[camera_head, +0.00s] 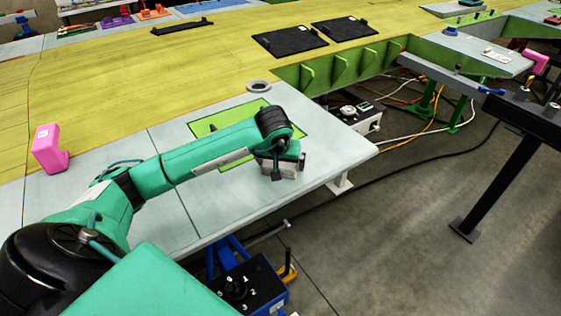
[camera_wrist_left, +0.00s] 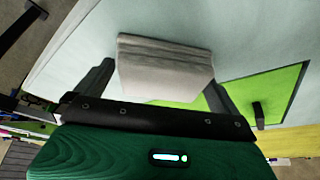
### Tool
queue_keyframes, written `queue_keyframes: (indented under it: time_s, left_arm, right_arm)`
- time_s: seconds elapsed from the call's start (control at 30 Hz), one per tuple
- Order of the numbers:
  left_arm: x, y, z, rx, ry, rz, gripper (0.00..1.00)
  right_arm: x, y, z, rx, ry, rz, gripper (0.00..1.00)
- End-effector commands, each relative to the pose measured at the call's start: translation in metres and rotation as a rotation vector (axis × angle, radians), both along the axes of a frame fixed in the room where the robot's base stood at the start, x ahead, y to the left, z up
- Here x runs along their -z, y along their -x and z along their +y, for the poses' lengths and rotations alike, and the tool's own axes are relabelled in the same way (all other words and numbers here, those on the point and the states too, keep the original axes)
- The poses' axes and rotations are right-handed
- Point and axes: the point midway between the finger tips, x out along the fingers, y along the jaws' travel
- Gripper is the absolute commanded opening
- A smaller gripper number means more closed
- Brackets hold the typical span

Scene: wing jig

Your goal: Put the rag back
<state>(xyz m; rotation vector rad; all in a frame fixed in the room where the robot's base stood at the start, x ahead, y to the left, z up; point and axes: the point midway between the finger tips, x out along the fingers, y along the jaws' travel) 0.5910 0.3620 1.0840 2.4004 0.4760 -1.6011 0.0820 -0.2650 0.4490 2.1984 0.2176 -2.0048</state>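The rag (camera_wrist_left: 165,68) is a light grey folded block in the left wrist view. It sits between the two dark fingers of my left gripper (camera_wrist_left: 160,82), which meet its sides. In the head view the left gripper (camera_head: 288,166) points down over the pale tabletop, with the grey rag (camera_head: 270,169) partly hidden between its fingers. Whether the rag touches the surface is hard to tell. A bright green rectangle (camera_head: 206,125) lies on the tabletop beside the gripper, partly hidden by my arm; it also shows in the left wrist view (camera_wrist_left: 282,88). My right gripper is not in view.
A pink block-like item (camera_head: 48,150) stands on the table at left. Two black mats (camera_head: 290,40) lie on the yellow wing panel (camera_head: 110,75). The pale table's front edge drops to a floor with cables and a black stand (camera_head: 500,175).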

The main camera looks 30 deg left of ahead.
Motion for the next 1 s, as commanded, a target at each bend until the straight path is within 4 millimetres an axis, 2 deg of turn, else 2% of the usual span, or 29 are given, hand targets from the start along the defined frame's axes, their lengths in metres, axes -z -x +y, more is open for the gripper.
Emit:
queue_keyframes:
  time_s: [0.27, 0.37, 0.7, 1.0]
  left_arm:
    - [-0.005, 0.001, 0.0, 0.0, 0.0, 0.0, 1.0]
    - [-0.018, 0.005, -0.002, 0.001, -0.001, -0.005, 1.0]
    - [-0.081, 0.03, -0.013, 0.001, 0.0, -0.005, 1.0]
    - [-0.111, 0.041, -0.017, 0.0, 0.0, -0.001, 1.0]
  right_arm:
    - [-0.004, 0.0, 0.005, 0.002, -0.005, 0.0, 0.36]
    - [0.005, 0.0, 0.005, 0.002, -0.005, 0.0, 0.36]
    - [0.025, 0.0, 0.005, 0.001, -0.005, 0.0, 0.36]
    - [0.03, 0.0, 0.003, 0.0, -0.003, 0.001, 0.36]
